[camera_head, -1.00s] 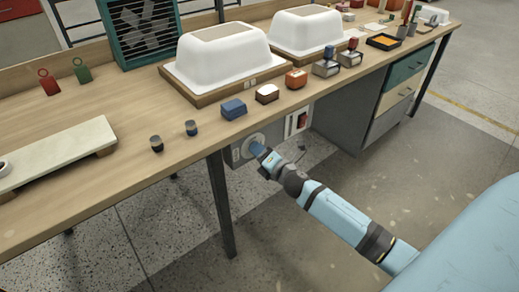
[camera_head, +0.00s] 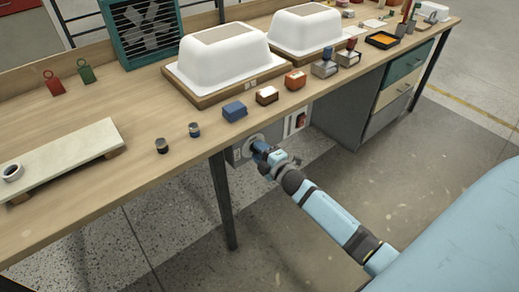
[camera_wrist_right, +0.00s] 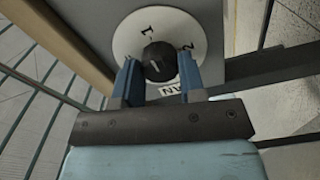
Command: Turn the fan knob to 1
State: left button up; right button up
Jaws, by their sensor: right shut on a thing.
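The fan knob (camera_wrist_right: 160,62) is round and black with a small light mark, on a round white dial plate (camera_wrist_right: 126,40). Figures 1 and 2 show on the plate, 1 at the upper left and 2 at the right, with a partly hidden label below. My right gripper (camera_wrist_right: 157,78) has its blue fingers on both sides of the knob and is shut on it. In the head view my right gripper (camera_head: 257,150) is at the grey panel (camera_head: 236,155) under the table edge and hides most of the dial. My left gripper is not in view.
The wooden table (camera_head: 110,170) overhangs the panel, and a dark table leg (camera_head: 223,205) stands left of it. A red switch (camera_head: 300,120) is right of the dial. A teal fan (camera_head: 143,32) and white tub shells (camera_head: 225,55) stand on the table.

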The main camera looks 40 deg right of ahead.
dwell(0.5)
jog(key=o, duration=0.9)
pick_arm(q)
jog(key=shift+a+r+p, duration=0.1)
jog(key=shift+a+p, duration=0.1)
jog(key=shift+p, duration=0.6)
pick_arm(e)
jog(key=s, duration=0.9)
jog(key=s+d, duration=0.1)
jog(key=s, duration=0.3)
jog(key=shift+s, duration=0.4)
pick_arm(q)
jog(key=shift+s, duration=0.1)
